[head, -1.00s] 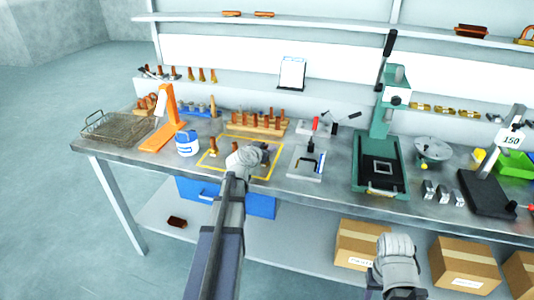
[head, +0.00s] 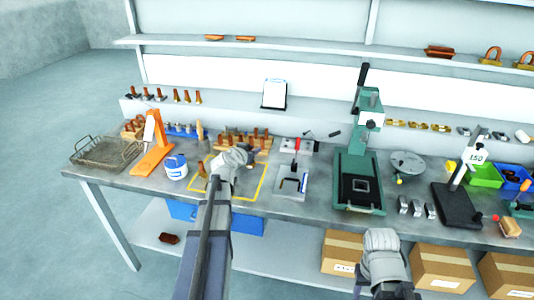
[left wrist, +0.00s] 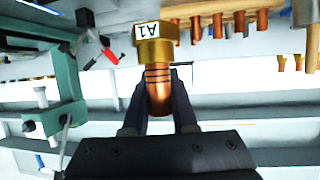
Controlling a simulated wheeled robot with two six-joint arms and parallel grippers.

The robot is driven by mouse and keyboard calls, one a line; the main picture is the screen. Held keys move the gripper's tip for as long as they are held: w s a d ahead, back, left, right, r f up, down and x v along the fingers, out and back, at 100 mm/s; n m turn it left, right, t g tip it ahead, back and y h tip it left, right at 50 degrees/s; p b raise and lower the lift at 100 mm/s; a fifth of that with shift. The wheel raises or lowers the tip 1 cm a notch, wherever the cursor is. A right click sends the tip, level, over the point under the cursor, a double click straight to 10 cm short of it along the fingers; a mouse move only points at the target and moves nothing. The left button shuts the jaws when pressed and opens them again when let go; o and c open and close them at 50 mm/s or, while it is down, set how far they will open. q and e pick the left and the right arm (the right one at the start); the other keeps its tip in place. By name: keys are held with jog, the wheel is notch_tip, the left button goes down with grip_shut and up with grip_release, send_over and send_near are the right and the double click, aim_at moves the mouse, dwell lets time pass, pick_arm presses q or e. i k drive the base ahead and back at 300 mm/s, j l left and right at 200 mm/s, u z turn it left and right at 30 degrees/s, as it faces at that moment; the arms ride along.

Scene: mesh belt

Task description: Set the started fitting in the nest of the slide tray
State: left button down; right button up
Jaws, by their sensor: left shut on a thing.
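The started fitting shows in the left wrist view as a brass nut with a white A1 label (left wrist: 154,45) on a copper tube (left wrist: 159,96). My left gripper (left wrist: 158,88) is shut on the copper tube, with the nut beyond the fingertips. In the head view my left gripper (head: 248,154) is above the yellow-outlined area of the bench, and the fitting is mostly hidden. A black plate with a square outline (head: 361,190) lies at the green press; I cannot tell whether it is the slide tray. My right gripper (head: 384,285) is low in front of the bench, its fingers hidden.
The green press (head: 370,125) stands right of the left gripper. A light plate with a dark U-shaped part (head: 291,186) lies between them. A rack of copper pieces (head: 262,143) is behind the gripper. A blue-white tub (head: 176,168) and orange stand (head: 153,158) are left.

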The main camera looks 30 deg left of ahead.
aim_at(360, 186)
jog(key=i+l, duration=0.1)
jog(key=l, duration=0.9)
jog(key=i+l, duration=0.15)
jog(key=l, duration=0.35)
jog(key=i+l, duration=0.1)
jog(key=l, duration=0.35)
